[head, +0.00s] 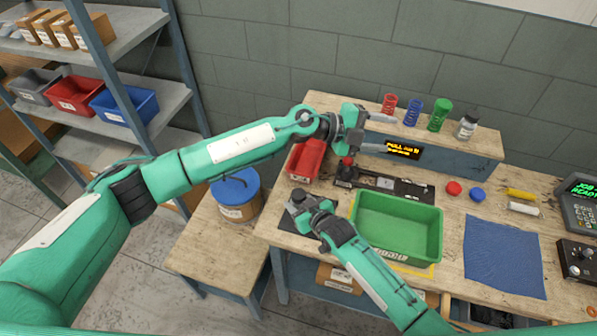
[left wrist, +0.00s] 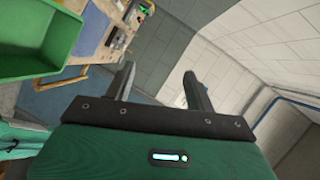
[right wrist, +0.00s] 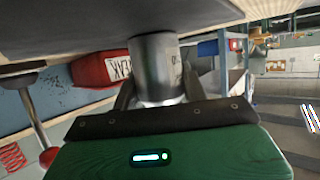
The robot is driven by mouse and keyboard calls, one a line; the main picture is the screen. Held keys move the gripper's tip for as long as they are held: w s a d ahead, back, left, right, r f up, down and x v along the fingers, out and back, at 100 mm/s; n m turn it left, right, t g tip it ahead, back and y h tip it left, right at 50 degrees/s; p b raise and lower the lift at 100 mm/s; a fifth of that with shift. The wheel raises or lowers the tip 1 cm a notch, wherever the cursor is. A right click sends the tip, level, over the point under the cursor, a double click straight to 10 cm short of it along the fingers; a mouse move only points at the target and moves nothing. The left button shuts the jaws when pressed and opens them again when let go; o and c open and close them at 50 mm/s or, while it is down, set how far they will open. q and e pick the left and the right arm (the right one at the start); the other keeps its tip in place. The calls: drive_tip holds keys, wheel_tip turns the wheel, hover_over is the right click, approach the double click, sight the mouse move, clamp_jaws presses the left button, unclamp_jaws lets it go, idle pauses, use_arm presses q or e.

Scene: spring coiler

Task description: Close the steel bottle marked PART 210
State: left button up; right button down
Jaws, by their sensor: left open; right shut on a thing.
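A steel cylinder (right wrist: 155,68), which looks like the steel bottle, stands between the fingers of my right gripper (right wrist: 155,92) in the right wrist view. Lettering on its side is turned away, so I cannot read it. In the head view my right gripper (head: 298,203) is over a dark mat left of the green tray, and mostly hides the bottle. The bottle's top is not clear. My left gripper (head: 383,131) is open and empty in front of the raised shelf; its spread fingers also show in the left wrist view (left wrist: 157,76). A red cap (head: 453,188) and a blue cap (head: 477,195) lie on the bench.
A green tray (head: 366,230) stands mid-bench, with a coiling fixture (head: 385,183) behind it. A red bin (head: 306,160) is at the left. Coloured springs (head: 413,111) and a glass jar (head: 467,127) stand on the shelf. A blue cloth (head: 503,255) and a control box (head: 577,252) lie right.

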use_arm(q)
drive_tip(key=w+a+r+n+t, duration=0.2)
drive_tip(key=w+r+n+t, duration=0.5)
drive_tip(key=n, duration=0.4)
drive_tip(key=w+a+f+n+t+y, duration=0.6)
drive_tip(key=w+a+n+y, duration=0.15)
drive_tip(key=n, duration=0.55)
drive_tip(key=s+a+f+n+g+y, duration=0.4)
drive_tip(key=a+f+n+g+y, duration=0.2)
drive_tip(key=f, duration=0.4)
drive_tip(key=s+a+f+g, duration=0.1)
drive_tip(key=s+g, duration=0.1)
drive_tip(key=s, duration=0.2)
drive_tip(key=s+a+f+n+g+y, duration=0.1)
drive_tip(key=s+g, duration=0.2)
drive_tip(key=s, duration=0.1)
drive_tip(key=s+a+f+n+g+y, duration=0.1)
drive_tip(key=s+g, duration=0.2)
drive_tip(key=s, duration=0.1)
drive_tip(key=shift+a+f, duration=0.15)
drive_tip(key=shift+f, duration=0.2)
